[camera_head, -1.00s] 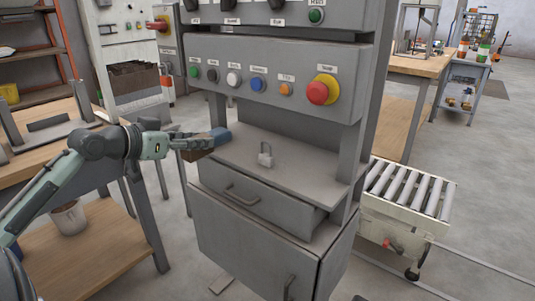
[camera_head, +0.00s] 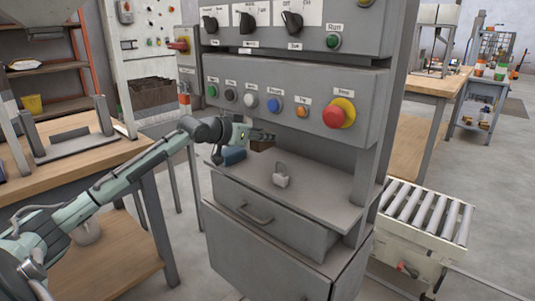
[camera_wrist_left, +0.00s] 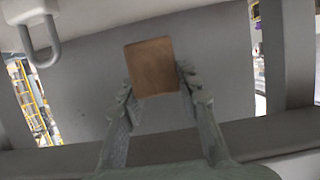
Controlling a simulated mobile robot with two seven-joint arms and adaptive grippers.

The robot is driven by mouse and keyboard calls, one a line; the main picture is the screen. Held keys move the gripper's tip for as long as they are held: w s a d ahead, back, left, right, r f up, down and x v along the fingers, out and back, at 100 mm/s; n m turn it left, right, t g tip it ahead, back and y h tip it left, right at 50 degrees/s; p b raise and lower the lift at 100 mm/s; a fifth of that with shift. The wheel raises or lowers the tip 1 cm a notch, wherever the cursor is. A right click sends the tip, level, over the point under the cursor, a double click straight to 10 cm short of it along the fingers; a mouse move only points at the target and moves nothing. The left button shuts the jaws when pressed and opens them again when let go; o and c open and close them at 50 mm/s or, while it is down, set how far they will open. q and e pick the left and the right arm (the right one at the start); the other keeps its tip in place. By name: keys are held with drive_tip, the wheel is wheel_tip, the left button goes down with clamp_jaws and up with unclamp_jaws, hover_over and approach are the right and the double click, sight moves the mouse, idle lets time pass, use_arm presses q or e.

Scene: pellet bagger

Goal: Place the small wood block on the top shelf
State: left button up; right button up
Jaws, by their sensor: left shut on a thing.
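The small wood block (camera_head: 259,146) is brown and held in my left gripper (camera_head: 268,137), above the ledge of the grey control cabinet. In the left wrist view the block (camera_wrist_left: 152,66) sits between the two fingertips, its broad face showing. The left fingers (camera_wrist_left: 157,95) are shut on its sides. The cabinet ledge (camera_head: 325,197) lies below, under the button panel. A rack at the back left has several shelves; its upper visible shelf (camera_head: 50,71) holds a pale packet. Which shelf is the top shelf I cannot tell. My right gripper is not in view.
The button panel (camera_head: 290,98) overhangs the ledge. A wooden table (camera_head: 90,165) stands at left, a roller conveyor (camera_head: 430,212) at right.

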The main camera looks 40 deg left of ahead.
use_arm(q)
drive_tip(key=shift+w+d+f, duration=0.15)
drive_tip(key=shift+w+f, duration=0.55)
drive_tip(key=shift+f, duration=0.1)
wheel_tip(320, 180, down, 5)
drive_tip(key=shift+w+f, duration=0.1)
drive_tip(key=shift+w, duration=0.05)
drive_tip(key=shift+f, duration=0.2)
drive_tip(key=o, duration=1.1)
drive_tip(key=shift+o, duration=0.3)
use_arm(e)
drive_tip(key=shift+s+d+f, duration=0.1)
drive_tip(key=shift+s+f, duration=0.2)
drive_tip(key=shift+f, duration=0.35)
